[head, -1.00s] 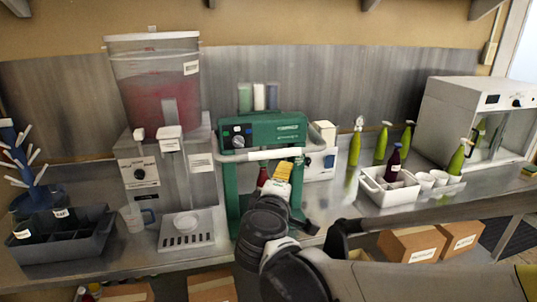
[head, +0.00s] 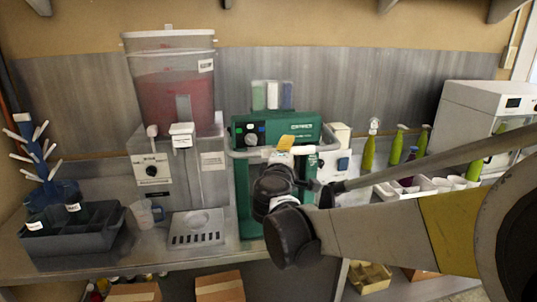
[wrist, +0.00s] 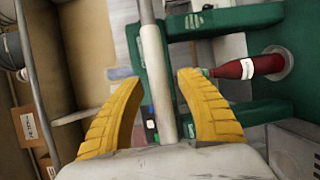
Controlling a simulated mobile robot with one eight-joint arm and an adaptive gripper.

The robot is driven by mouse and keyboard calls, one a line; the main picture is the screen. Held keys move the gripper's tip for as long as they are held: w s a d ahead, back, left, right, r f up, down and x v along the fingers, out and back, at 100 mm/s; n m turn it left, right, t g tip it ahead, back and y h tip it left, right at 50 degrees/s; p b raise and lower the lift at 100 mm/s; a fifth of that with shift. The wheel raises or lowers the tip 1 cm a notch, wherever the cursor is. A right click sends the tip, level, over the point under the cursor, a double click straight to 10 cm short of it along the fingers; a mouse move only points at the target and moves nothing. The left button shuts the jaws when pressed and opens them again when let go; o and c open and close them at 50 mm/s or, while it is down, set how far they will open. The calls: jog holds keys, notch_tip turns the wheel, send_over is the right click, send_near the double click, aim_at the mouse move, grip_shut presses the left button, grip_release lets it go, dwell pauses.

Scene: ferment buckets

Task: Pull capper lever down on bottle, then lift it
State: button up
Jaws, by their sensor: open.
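The green capper (head: 243,190) stands on the steel counter, with a pale bar-shaped lever (head: 247,153) across its front. My gripper (head: 285,143) is at this bar, in front of the capper. In the wrist view, the two yellow fingers of my gripper (wrist: 158,78) are open, one on each side of the lever bar (wrist: 152,60), with visible gaps. A dark red bottle (wrist: 250,67) with a white label stands within the green frame, its neck toward the fingers. In the head view my arm hides the bottle.
Left of the capper stand a dispenser with red liquid (head: 175,95), a drip tray (head: 196,230), a jug (head: 147,213) and a dark crate (head: 75,245). Right are green bottles (head: 369,155) and a white tray (head: 385,190), partly behind my arm.

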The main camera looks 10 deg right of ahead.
grip_shut()
jog(key=shift+r, duration=0.1)
jog(key=shift+r+g+p, duration=0.3)
jog(key=shift+r+p, duration=0.5)
jog(key=shift+p, duration=0.45)
jog(key=w+r+n+g+y+p, duration=0.2)
jog(key=w+r+g+p, duration=0.8)
jog(key=p, duration=1.3)
notch_tip(320, 180, up, 4)
jog(key=shift+f+n+g+p, duration=0.1)
jog(key=shift+n+g+p, duration=0.25)
jog(key=shift+n+g, duration=0.45)
